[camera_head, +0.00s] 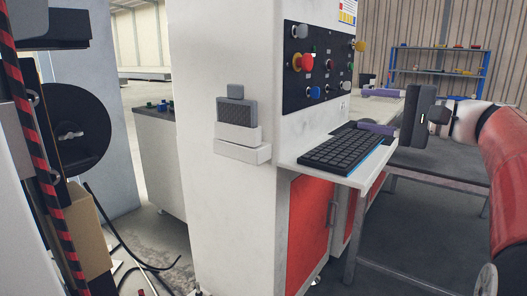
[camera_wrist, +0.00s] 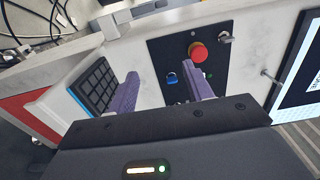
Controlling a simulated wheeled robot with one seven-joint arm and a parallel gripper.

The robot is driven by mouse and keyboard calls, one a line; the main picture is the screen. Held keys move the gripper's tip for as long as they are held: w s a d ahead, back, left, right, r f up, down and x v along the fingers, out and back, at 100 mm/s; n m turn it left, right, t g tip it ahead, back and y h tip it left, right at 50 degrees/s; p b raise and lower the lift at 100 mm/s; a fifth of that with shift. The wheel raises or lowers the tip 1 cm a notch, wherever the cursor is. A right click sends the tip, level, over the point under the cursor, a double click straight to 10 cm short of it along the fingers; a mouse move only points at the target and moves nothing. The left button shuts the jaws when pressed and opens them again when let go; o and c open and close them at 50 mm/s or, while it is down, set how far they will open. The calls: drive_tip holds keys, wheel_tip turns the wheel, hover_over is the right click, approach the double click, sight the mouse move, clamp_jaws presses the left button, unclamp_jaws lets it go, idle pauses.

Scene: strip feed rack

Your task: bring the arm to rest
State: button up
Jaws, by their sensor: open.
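My gripper (camera_head: 362,103) is at the right in the head view, in front of the white machine cabinet (camera_head: 228,215). Its two purple fingers are apart, with nothing between them. The lower finger appears just above the far end of the black keyboard (camera_head: 340,149); whether they touch cannot be told. In the wrist view the open fingers (camera_wrist: 160,67) point toward the cabinet, with the keyboard (camera_wrist: 98,86) at left and the control panel (camera_wrist: 155,50) behind.
The panel carries a red button (camera_head: 303,62) and several knobs. The keyboard lies on a white shelf (camera_head: 355,172) that juts from the cabinet. A grey box (camera_head: 236,111) sits on the cabinet's side. Blue shelving (camera_head: 437,70) stands far back. Black cables (camera_head: 130,262) lie on the floor.

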drive_tip(key=s+a+f+n+g+h, duration=0.1)
drive_tip(key=s+a+f+g+h, duration=0.1)
drive_tip(key=s+a+f+h, duration=0.5)
drive_tip(key=s+a+f+n+g, duration=0.1)
drive_tip(key=s+a+f+g, duration=0.3)
drive_tip(key=f, duration=0.7)
drive_tip(key=s+d+f+n+h, duration=0.2)
drive_tip(key=s+f+h, duration=0.1)
drive_tip(key=s+f, duration=0.3)
drive_tip(key=s+d+f+n+t+h, duration=0.1)
drive_tip(key=s+d+f+n+h, duration=0.1)
drive_tip(key=s+f, duration=0.5)
drive_tip(key=shift+d+f+n+h, duration=0.3)
drive_tip(key=shift+f+n+h, duration=0.35)
drive_tip(key=shift+h, duration=0.55)
drive_tip(key=shift+r, duration=0.1)
